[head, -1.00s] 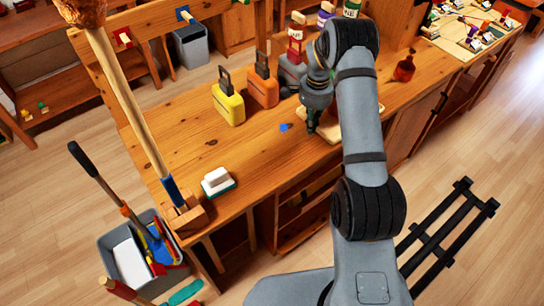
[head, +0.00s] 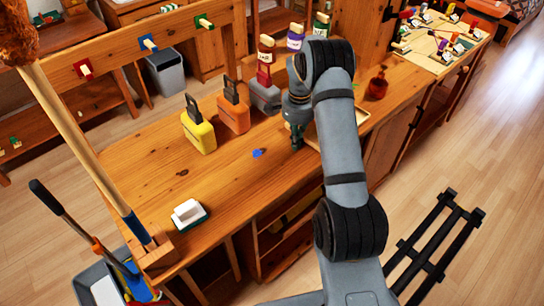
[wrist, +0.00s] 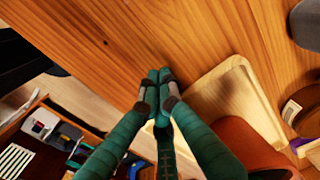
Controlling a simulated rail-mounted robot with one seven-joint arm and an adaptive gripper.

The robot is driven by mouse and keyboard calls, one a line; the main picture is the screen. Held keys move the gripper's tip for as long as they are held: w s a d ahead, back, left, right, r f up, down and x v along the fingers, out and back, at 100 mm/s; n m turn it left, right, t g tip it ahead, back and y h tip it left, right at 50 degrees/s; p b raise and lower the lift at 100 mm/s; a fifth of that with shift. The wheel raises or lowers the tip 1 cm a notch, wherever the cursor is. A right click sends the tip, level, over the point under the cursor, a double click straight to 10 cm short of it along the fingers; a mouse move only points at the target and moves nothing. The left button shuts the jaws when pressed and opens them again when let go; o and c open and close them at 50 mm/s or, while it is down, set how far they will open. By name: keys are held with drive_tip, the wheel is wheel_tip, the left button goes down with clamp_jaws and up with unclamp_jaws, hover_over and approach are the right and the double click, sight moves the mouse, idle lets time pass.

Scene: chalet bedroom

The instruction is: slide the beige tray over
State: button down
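The beige tray (head: 363,116) lies flat on the wooden workbench, mostly hidden behind my arm in the head view. In the wrist view the tray (wrist: 232,84) is a shallow board with a raised pale rim, just right of my fingers. My gripper (head: 297,142) points down at the bench beside the tray's left side. In the wrist view the green fingers of my gripper (wrist: 159,78) are together with nothing between them. Their right side is very close to the tray's rim; I cannot tell whether they touch.
Yellow (head: 199,134), orange (head: 233,114) and grey (head: 265,97) containers stand behind and left of my gripper. A red-brown flask (head: 377,86) stands right of the tray. A small blue piece (head: 257,153) and a white-topped brush (head: 188,213) lie left. The bench's front edge is near.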

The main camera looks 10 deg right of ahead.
drive_tip(key=a+r, duration=0.2)
drive_tip(key=r, duration=0.1)
drive_tip(key=shift+s, duration=0.4)
wheel_tip(320, 180, up, 7)
drive_tip(key=shift+d, duration=0.25)
wheel_tip(320, 180, down, 9)
drive_tip(key=shift+s+r, duration=0.1)
drive_tip(key=w+d+p, duration=0.1)
drive_tip(key=w+d+f+p, duration=0.1)
drive_tip(key=d, duration=0.1)
drive_tip(key=shift+w+d, duration=0.1)
drive_tip(key=shift+d, duration=0.2)
drive_tip(key=shift+f, duration=0.15)
drive_tip(key=shift+s+a, duration=0.3)
drive_tip(key=shift+a, duration=0.3)
drive_tip(key=shift+w+d, duration=0.15)
drive_tip(key=shift+d, duration=0.05)
